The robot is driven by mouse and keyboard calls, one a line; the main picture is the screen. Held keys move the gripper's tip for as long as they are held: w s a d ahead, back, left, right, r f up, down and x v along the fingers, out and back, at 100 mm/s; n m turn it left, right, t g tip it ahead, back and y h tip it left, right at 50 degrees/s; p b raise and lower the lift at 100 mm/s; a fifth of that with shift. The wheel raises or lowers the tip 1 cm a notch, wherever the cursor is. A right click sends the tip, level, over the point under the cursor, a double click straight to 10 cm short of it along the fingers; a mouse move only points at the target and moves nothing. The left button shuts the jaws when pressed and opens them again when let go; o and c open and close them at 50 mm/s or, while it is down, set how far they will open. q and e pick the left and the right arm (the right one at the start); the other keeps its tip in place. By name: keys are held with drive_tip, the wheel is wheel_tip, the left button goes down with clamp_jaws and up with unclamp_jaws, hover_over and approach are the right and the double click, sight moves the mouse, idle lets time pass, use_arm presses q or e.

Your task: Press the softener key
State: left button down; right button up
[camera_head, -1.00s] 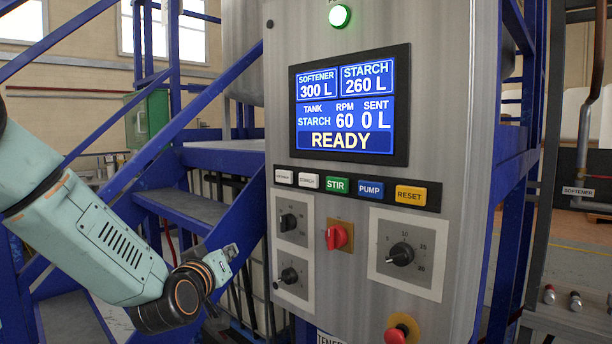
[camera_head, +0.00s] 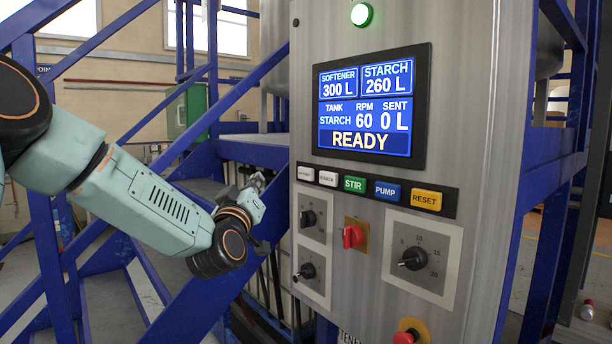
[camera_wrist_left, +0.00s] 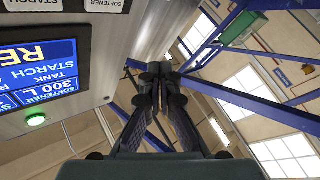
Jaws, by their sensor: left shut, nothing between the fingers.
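The softener key (camera_head: 305,173) is the leftmost white key in the row under the screen; its small label is hard to read in the head view. In the left wrist view the softener key (camera_wrist_left: 107,5) sits at the top edge, partly cut off. My left gripper (camera_head: 258,180) is shut and empty. It is left of the panel, at about the key's height in the picture, and appears apart from it. Its closed fingers (camera_wrist_left: 154,72) point past the panel's edge in the wrist view. The screen (camera_head: 370,105) reads READY, softener 300 L, starch 260 L. My right gripper is not in view.
The white starch key (camera_head: 328,178) sits right beside the softener key, then STIR (camera_head: 354,184), PUMP (camera_head: 387,191) and RESET (camera_head: 426,200). Knobs and a red switch (camera_head: 353,236) lie below. Blue stair rails (camera_head: 205,125) stand behind my left arm.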

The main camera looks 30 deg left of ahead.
use_arm(q)
approach(298, 167)
drive_tip(key=x, duration=0.4)
drive_tip(key=shift+w+a+b, duration=0.1)
drive_tip(key=shift+w+b, duration=0.1)
drive_tip(key=shift+b, duration=0.25)
drive_tip(key=shift+r, duration=0.1)
idle(0.4)
drive_tip(key=shift+a, duration=0.15)
